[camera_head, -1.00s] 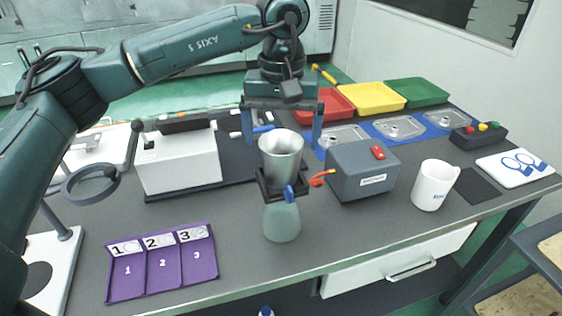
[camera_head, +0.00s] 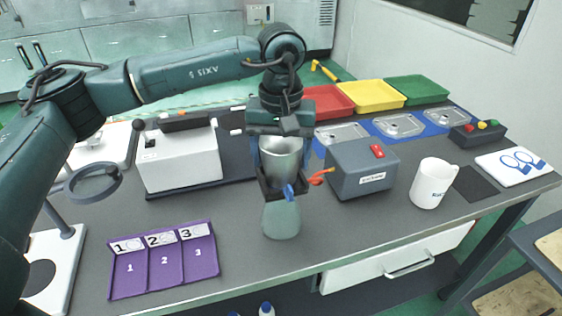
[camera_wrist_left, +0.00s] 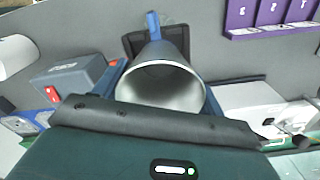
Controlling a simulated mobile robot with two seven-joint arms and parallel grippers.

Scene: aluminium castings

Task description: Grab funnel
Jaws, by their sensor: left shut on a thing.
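The funnel (camera_head: 283,158) is a grey metal cup shape with a wide open top. It sits upright in a dark holder with a blue lever (camera_head: 289,192), above a pale green translucent vessel (camera_head: 281,220). My left gripper (camera_head: 281,165) comes down from above with its blue fingers on either side of the funnel, shut on it. In the left wrist view the funnel (camera_wrist_left: 163,84) shows its round mouth between the fingers. My right gripper is not in view.
A grey box with a red switch (camera_head: 362,170) stands close to the right, with an orange tube near the holder. A white mug (camera_head: 433,184) is further right. A purple numbered tray (camera_head: 163,262) lies front left, and a white machine (camera_head: 180,160) stands behind it.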

